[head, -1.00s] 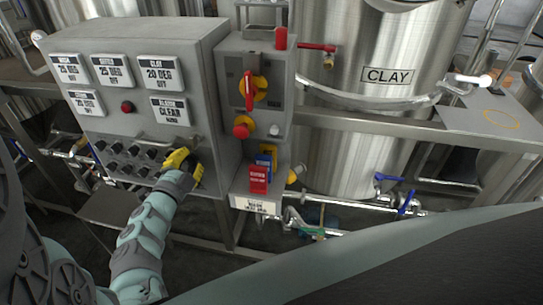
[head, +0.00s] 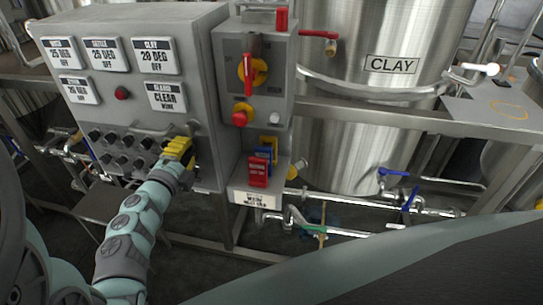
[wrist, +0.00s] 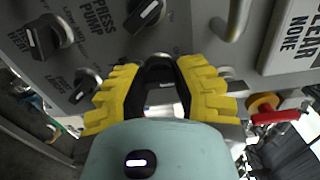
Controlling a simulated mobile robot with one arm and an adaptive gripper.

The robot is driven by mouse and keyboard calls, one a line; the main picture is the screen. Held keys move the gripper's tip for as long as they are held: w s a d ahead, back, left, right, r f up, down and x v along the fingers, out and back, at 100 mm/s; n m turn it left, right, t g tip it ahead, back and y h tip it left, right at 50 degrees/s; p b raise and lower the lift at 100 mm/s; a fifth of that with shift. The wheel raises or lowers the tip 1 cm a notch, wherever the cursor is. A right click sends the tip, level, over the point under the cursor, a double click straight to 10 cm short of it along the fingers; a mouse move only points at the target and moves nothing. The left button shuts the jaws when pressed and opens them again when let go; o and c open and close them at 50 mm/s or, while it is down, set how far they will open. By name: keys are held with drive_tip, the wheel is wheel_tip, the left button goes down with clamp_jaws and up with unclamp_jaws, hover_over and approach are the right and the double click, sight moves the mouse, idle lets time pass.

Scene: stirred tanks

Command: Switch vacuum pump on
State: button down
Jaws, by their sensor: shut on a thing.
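The grey control panel (head: 150,75) stands at the left in the head view, with rows of black rotary knobs (head: 110,160) low on its face. My yellow-fingered gripper (head: 178,152) is at the right end of these knobs. In the wrist view my gripper (wrist: 161,75) is shut on a black knob, mostly hidden between the fingers. I cannot read that knob's label or setting. Another black knob (wrist: 146,12) sits just above it, beside a label ending in "PRESS PUMP". Two more knobs (wrist: 46,38) lie to the left, apart from the fingers.
A grey bar handle (wrist: 232,18) stands out close to the gripper's upper right. Right of the panel is a switch box with a red-and-yellow rotary switch (head: 250,72) and a red-and-yellow knob (head: 241,116). A steel tank marked CLAY (head: 390,64) stands further right.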

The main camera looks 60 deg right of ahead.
drive_tip(key=m+b, duration=0.3)
drive_tip(key=m, duration=0.2)
drive_tip(key=shift+s+f+b, duration=0.1)
drive_tip(key=shift+f+b, duration=0.05)
drive_tip(key=shift+b, duration=0.2)
drive_tip(key=shift+m, duration=0.4)
drive_tip(key=c, duration=0.7)
unclamp_jaws()
drive_tip(key=v, duration=0.8)
